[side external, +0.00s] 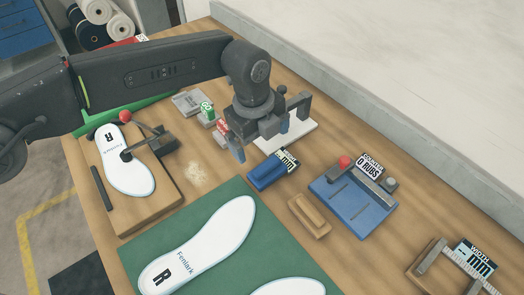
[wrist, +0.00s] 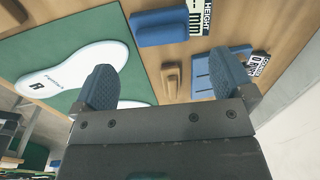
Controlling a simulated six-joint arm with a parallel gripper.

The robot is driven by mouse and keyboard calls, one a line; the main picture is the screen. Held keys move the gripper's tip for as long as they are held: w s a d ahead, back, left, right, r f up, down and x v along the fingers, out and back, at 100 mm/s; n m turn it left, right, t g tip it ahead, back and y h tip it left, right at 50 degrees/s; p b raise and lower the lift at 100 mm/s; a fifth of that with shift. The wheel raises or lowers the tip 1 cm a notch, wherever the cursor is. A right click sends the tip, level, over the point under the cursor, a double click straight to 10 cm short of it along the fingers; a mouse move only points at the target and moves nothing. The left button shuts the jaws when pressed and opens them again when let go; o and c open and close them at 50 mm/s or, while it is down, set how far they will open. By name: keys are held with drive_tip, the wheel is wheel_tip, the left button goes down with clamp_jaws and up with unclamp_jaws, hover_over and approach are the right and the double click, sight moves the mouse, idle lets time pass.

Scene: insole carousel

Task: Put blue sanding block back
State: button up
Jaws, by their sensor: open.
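A blue block (side external: 265,172), which looks like the sanding block, lies on the wooden table beside a black-and-white height label (side external: 288,160). The block also shows at the top of the wrist view (wrist: 160,28), beyond my fingers. My gripper (side external: 268,132) is above the table, just behind and to the left of the block in the side view. Its two fingers (wrist: 165,64) stand wide apart, with nothing between them. The gripper and block appear apart. A small tan wooden piece (side external: 309,215) lies in front of the block. I cannot tell which spot is the block's place.
A blue plate (side external: 352,212) with a red knob and a rubs label stands to the right. A green mat (side external: 130,252) with white insoles fills the front. A wooden fixture (side external: 160,205) holding an insole is at left. A width gauge (side external: 428,256) sits at far right.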

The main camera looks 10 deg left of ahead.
drive_tip(key=r, duration=0.5)
drive_tip(key=shift+s+a+r, duration=0.2)
drive_tip(key=shift+a+r, duration=0.05)
drive_tip(key=shift+r, duration=0.1)
drive_tip(key=s+a+r+n+t, duration=0.1)
drive_tip(key=s+a+r+n, duration=0.1)
drive_tip(key=a+r+n, duration=0.7)
drive_tip(key=s+a+r+n+t, duration=0.1)
drive_tip(key=a+r+n, duration=0.3)
drive_tip(key=a, duration=0.9)
drive_tip(key=s+a+r+n+t, duration=0.1)
drive_tip(key=s+a+n, duration=0.5)
drive_tip(key=s+a, duration=0.35)
drive_tip(key=s+a+f+n+t, duration=0.1)
drive_tip(key=s+a+f+n, duration=0.2)
drive_tip(key=s+n, duration=0.1)
drive_tip(key=s+a+f+n+y, duration=0.1)
drive_tip(key=s+a+f+n, duration=0.2)
drive_tip(key=s, duration=0.3)
drive_tip(key=shift+s+a+f+n+t, duration=0.3)
drive_tip(key=shift+s+a+n+t, duration=0.15)
drive_tip(key=shift+a, duration=0.25)
drive_tip(key=shift+w, duration=0.15)
drive_tip(key=shift+c, duration=0.4)
